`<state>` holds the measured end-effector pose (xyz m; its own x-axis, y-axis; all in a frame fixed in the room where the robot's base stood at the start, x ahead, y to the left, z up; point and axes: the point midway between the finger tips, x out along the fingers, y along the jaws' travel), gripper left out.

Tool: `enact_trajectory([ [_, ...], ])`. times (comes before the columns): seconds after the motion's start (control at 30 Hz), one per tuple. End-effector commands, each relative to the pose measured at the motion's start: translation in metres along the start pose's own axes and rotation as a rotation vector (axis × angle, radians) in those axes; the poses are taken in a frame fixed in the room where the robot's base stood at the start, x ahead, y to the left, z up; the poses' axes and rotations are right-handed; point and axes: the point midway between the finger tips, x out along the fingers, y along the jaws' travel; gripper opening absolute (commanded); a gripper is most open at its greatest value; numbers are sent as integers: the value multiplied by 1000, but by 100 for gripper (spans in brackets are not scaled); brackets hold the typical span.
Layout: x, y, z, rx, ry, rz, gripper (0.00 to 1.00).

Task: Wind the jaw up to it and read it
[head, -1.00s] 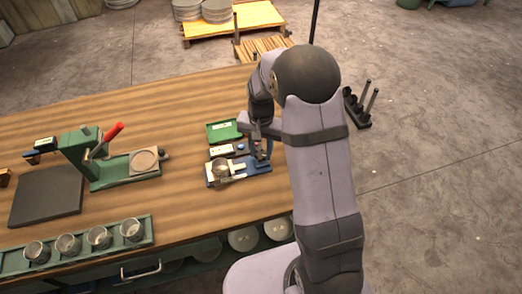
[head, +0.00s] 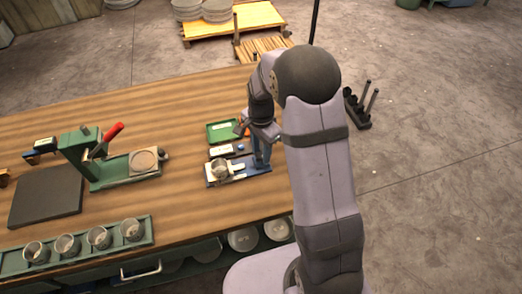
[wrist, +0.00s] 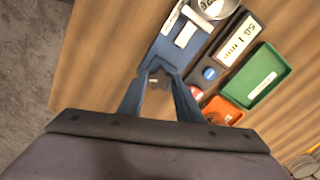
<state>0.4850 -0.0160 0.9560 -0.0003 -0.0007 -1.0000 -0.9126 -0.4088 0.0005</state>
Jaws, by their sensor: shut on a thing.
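A blue measuring fixture (head: 225,178) lies on the bench, with a metal cup (head: 219,168) on its left end. In the wrist view the fixture (wrist: 167,48) runs up to the cup (wrist: 215,7). My gripper (head: 261,138) is over the fixture's right end. In the wrist view my gripper (wrist: 157,80) is shut on a small part at that end, probably the winding knob, mostly hidden between the fingers. The dark readout box (wrist: 231,47) beside the fixture has a white display showing digits and "mm"; I cannot read the number surely.
A green tray (wrist: 265,88) with a white label, an orange piece (wrist: 222,111) and a blue button (wrist: 209,73) are close by. A green press with a red handle (head: 113,131) and a rack of cups (head: 82,247) stand to the left. Bare bench lies between.

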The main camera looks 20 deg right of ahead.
Motion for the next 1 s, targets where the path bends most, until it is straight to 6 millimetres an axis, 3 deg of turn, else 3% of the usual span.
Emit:
enact_trajectory([
  [0.33, -1, -1, 0, 7, 0, -4, 9],
  [0.37, -1, -1, 0, 7, 0, -4, 39],
  [0.4, -1, -1, 0, 6, 0, -4, 48],
  [0.43, -1, -1, 0, 6, 0, -4, 50],
  [0.77, -2, 0, 0, 3, 0, -2, 50],
  [1.0, -22, -2, -1, 3, 2, -6, 50],
])
